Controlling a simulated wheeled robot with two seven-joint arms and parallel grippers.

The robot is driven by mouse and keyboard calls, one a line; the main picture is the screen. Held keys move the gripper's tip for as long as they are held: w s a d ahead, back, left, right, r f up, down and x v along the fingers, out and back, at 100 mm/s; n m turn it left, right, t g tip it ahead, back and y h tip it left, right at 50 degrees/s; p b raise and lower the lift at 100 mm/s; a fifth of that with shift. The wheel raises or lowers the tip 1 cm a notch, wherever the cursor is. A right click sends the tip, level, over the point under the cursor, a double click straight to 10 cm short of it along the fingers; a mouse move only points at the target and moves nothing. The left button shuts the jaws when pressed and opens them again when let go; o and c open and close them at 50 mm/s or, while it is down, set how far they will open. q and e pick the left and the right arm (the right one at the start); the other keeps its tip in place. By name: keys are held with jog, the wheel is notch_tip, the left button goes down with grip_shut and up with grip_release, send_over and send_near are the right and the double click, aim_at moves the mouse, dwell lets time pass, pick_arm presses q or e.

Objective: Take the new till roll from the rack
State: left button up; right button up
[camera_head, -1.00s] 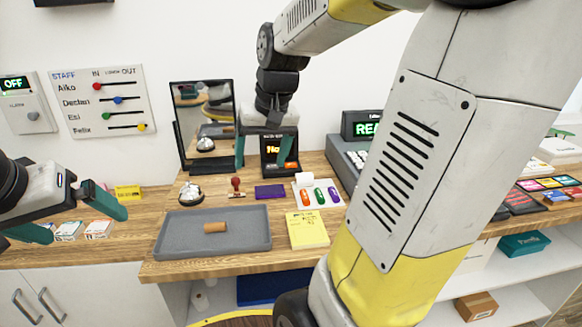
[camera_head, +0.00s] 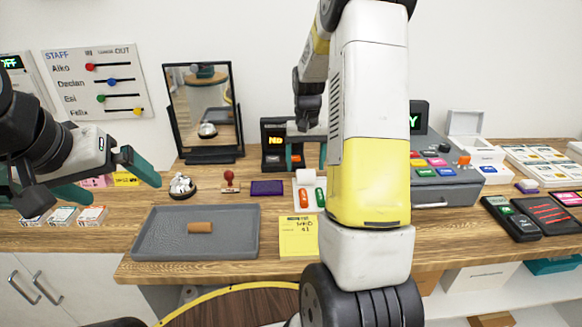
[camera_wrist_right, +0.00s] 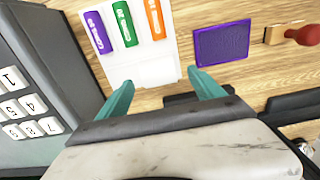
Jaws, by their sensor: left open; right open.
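No rack can be made out for certain. A short brown cylinder (camera_head: 200,227), like a cardboard core, lies in the grey tray (camera_head: 243,246). The holder also shows in the right wrist view (camera_wrist_right: 150,65), past the fingertips (camera_wrist_right: 161,80). My left gripper (camera_head: 124,191) is open and empty, left of the tray.
A yellow pad (camera_head: 298,237), purple pad (camera_head: 267,188), red-handled stamp (camera_head: 230,180) and bell (camera_head: 181,185) stand around the tray. A mirror (camera_head: 204,110) stands behind.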

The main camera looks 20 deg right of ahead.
aim_at(306, 171)
jog(key=shift+d+f, duration=0.1)
jog(key=shift+f, duration=1.8)
jog(key=c, duration=1.5)
jog(key=shift+r, duration=0.15)
